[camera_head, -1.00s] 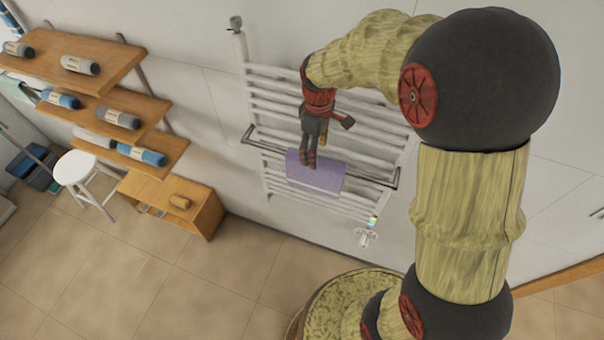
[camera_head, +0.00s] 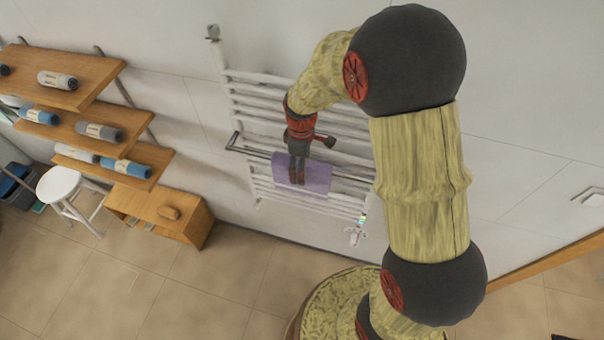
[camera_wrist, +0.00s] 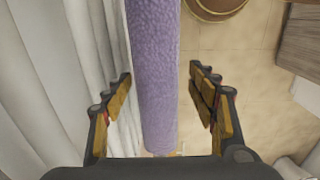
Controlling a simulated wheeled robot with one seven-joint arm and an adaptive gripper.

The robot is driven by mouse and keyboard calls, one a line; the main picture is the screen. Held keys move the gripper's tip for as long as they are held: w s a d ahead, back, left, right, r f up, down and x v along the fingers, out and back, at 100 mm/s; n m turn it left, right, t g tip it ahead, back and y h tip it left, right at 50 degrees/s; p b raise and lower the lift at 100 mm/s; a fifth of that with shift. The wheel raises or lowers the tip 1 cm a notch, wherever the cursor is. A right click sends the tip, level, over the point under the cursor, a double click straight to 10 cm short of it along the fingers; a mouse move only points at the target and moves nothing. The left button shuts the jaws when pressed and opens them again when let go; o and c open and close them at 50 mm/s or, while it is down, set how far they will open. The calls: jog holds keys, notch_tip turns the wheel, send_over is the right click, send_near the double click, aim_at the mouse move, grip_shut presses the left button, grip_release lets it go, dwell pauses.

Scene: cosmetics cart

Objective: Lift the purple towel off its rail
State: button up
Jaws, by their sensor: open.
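The purple towel (camera_head: 316,178) hangs folded over the front rail (camera_head: 352,177) of a white wall-mounted towel rack (camera_head: 262,95). My gripper (camera_head: 297,180) points down at the towel's left part in the head view. In the wrist view the towel (camera_wrist: 152,75) runs as a long strip between the two fingers of my gripper (camera_wrist: 163,100). The fingers are open, one on each side of the towel, with gaps visible on both sides. The part of the towel behind the gripper is hidden in the head view.
White rack bars (camera_wrist: 50,70) stand close on the left in the wrist view. Wooden shelves (camera_head: 75,85) with rolled towels, a white stool (camera_head: 60,184) and a low wooden box (camera_head: 165,210) are at the left. Tiled floor lies clear below.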

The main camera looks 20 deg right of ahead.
jog(key=shift+w+d+f, duration=0.1)
jog(key=shift+w+f, duration=0.05)
jog(key=shift+f, duration=1.8)
jog(key=shift+c, duration=1)
jog(key=c, duration=1.3)
jog(key=shift+r, duration=0.15)
notch_tip(320, 180, up, 28)
jog(key=shift+f, duration=0.1)
jog(key=shift+s+b, duration=0.95)
jog(key=shift+s, duration=4.05)
